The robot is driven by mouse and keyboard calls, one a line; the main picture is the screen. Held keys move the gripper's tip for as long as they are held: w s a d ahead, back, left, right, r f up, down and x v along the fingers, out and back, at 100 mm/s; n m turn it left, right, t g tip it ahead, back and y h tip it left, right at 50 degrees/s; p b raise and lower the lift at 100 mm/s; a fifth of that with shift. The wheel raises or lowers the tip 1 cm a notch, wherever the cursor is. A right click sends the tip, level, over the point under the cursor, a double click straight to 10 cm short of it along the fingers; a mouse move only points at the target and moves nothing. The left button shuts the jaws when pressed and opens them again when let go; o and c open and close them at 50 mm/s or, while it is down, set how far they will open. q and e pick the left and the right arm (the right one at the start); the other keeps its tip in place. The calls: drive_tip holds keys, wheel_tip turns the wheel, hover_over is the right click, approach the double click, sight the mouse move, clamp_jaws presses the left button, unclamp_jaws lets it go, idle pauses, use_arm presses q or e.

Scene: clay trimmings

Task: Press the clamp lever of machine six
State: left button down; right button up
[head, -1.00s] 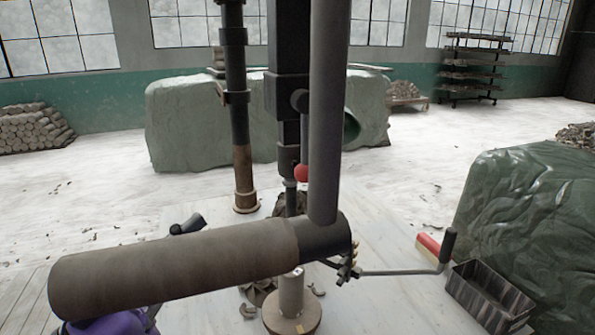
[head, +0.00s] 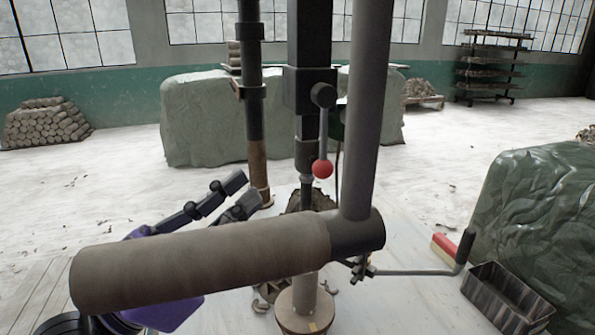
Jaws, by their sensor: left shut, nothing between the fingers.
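The machine in front of me has a black upright ram (head: 308,40) with a round dark boss (head: 323,95). A thin lever hangs from the boss and ends in a red ball (head: 322,168). A thick brown and dark horizontal cylinder (head: 200,262) and a grey vertical tube (head: 366,100) stand in front. A crank with a black grip (head: 466,245) sticks out to the right. No machine number is readable. My left gripper (head: 242,192), purple with black fingers, is shut and empty. It shows behind the cylinder, left of the red ball and apart from it. My right gripper is out of view.
A dark metal bin (head: 505,299) and a red and cream roller-like object (head: 446,247) lie at lower right. Green wrapped bulks stand at right (head: 540,220) and behind (head: 210,120). A dark post (head: 250,110) rises left of the ram. Clay scraps lie around the machine's foot.

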sight(324, 137)
use_arm(q)
drive_tip(key=w+d+r, duration=0.1)
drive_tip(key=w+d, duration=0.5)
drive_tip(key=d, duration=0.1)
drive_tip(key=shift+w+r+p, duration=0.2)
drive_tip(key=shift+p, duration=0.2)
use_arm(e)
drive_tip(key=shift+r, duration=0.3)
